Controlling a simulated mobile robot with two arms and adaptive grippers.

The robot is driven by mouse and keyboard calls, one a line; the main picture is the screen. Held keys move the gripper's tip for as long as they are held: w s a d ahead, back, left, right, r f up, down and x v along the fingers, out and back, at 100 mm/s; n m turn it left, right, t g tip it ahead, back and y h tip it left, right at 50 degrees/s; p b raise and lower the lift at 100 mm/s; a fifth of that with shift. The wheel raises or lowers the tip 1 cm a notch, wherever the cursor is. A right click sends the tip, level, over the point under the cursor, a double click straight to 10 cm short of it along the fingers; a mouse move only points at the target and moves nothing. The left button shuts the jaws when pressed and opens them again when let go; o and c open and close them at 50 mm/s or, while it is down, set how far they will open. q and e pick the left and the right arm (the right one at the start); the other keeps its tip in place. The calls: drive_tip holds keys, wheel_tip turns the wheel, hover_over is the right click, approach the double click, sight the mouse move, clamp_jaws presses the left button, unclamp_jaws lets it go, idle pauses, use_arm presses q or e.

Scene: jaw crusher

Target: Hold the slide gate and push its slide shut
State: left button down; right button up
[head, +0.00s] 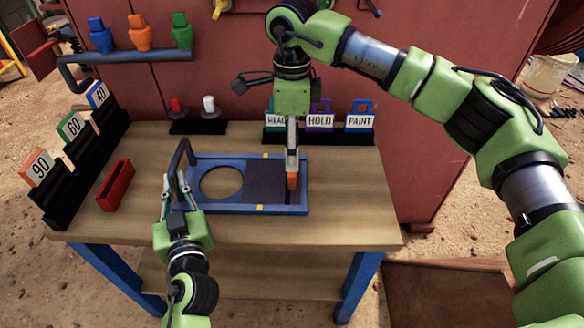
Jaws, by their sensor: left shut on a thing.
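The slide gate (235,208) is a flat blue frame lying on the table, with a large round opening at its left. Its dark slide (265,182) sits in the right half, clear of the opening. A dark arched handle (184,150) rises at the frame's left end. My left gripper (176,186) is shut on the handle at that end. My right gripper (291,165) points straight down at the slide's right end, by an upright orange piece (292,181). Its fingers overlap in this view, so I cannot tell their gap or contact.
A red tray (116,186) and a rack with numbered cards (72,150) stand at the left. Red and white knobs (208,105) and a rack of labelled tags (320,121) stand at the back. The table's front right is clear.

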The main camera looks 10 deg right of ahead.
sight(271, 175)
wheel_tip(271, 175, down, 7)
drive_tip(key=shift+f, duration=0.15)
